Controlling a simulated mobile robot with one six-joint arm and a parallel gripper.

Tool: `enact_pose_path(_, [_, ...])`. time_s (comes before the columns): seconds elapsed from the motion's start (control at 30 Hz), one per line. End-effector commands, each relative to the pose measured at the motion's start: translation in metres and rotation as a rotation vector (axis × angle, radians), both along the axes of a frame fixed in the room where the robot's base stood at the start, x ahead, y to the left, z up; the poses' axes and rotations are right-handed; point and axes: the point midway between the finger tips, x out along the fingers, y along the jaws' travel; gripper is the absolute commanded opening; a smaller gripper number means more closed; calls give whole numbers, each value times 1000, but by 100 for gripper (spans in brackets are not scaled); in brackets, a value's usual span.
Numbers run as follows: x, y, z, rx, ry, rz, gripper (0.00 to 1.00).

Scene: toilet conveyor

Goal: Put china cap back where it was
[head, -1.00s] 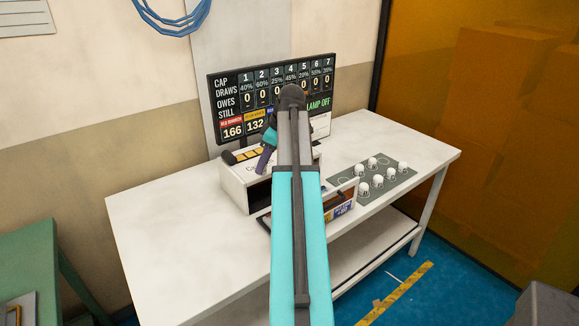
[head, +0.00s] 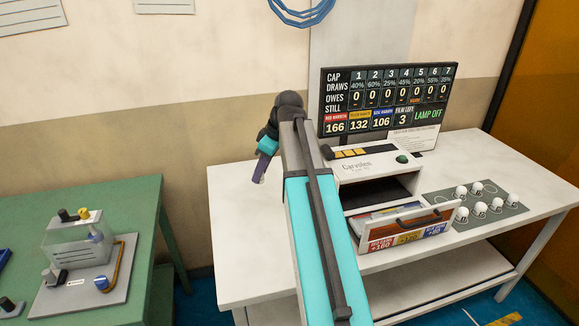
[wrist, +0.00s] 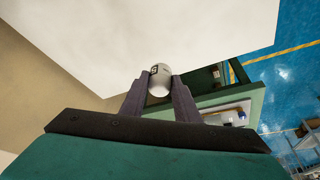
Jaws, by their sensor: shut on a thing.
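My gripper (head: 259,172) is raised near the left end of the white table. In the wrist view my gripper (wrist: 159,88) is shut on a white china cap (wrist: 159,80) with a small dark mark on its side. The cap cannot be made out in the head view. Several other white caps (head: 480,209) stand on a grey mat (head: 466,222) at the right of the table. The mat has printed circles, and at least one, toward its back (head: 490,187), looks empty.
A white machine (head: 365,168) stands mid-table with an open drawer (head: 408,231) in front, left of the mat. A scoreboard (head: 390,95) stands behind. The white table's left end (head: 240,220) is bare. A green table (head: 130,200) with a device stands at the left.

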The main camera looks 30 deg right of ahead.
Motion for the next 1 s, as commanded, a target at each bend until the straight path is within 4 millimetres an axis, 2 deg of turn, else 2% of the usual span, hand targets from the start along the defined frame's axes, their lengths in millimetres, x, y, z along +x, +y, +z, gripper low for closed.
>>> enact_pose_path(0.03, [3, 18, -2, 0, 0, 9, 3])
enact_pose_path(0.1, [8, 39, -3, -1, 1, 14, 3])
enact_pose_path(0.37, [18, 115, -8, -3, 4, -4, 3])
enact_pose_path(0.63, [20, 185, -13, -5, 6, -113, 3])
enact_pose_path(0.8, [18, 212, -14, -5, 5, -258, 3])
enact_pose_path(1.0, [19, 219, -14, -2, -1, -454, 3])
